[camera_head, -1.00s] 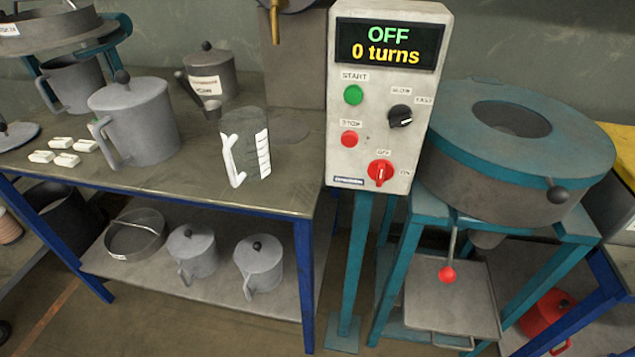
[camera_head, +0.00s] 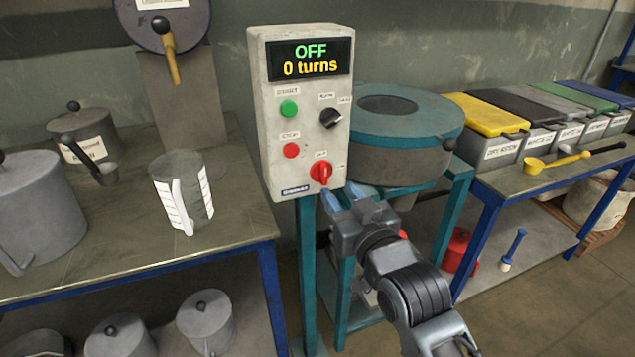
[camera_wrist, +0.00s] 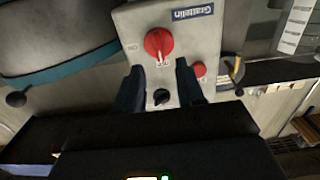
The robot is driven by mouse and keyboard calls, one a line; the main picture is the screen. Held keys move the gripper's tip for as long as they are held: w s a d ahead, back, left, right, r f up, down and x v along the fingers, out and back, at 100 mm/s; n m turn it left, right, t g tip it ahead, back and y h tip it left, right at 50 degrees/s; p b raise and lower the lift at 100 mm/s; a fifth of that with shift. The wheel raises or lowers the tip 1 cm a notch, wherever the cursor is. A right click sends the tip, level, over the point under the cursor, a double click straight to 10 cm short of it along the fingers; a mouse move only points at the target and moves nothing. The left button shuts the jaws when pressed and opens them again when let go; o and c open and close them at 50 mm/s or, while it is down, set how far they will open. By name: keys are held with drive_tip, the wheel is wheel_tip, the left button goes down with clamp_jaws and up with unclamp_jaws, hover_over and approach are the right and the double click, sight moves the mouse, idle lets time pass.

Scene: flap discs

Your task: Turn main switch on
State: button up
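The control box (camera_head: 265,120) stands on a teal post, and its display (camera_head: 311,58) reads "OFF" and "0 turns". The main switch is a red rotary knob (camera_head: 321,173) at the bottom of the panel, with its grip roughly upright. My gripper (camera_head: 339,196) is open and empty just below and in front of the knob. The wrist view shows the panel upside down, with the red knob (camera_wrist: 158,43) just beyond the gap between the two spread fingers (camera_wrist: 159,68). I cannot tell whether a finger touches the panel.
A black selector knob (camera_head: 331,118), green start button (camera_head: 289,109) and red stop button (camera_head: 291,150) are on the same panel. A teal round machine (camera_head: 400,135) stands close on the right. A bench with a measuring jug (camera_head: 183,190) is on the left.

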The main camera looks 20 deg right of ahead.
sight(326, 176)
drive_tip(key=w, duration=0.6)
drive_tip(key=shift+w, duration=0.1)
clamp_jaws()
idle(0.3)
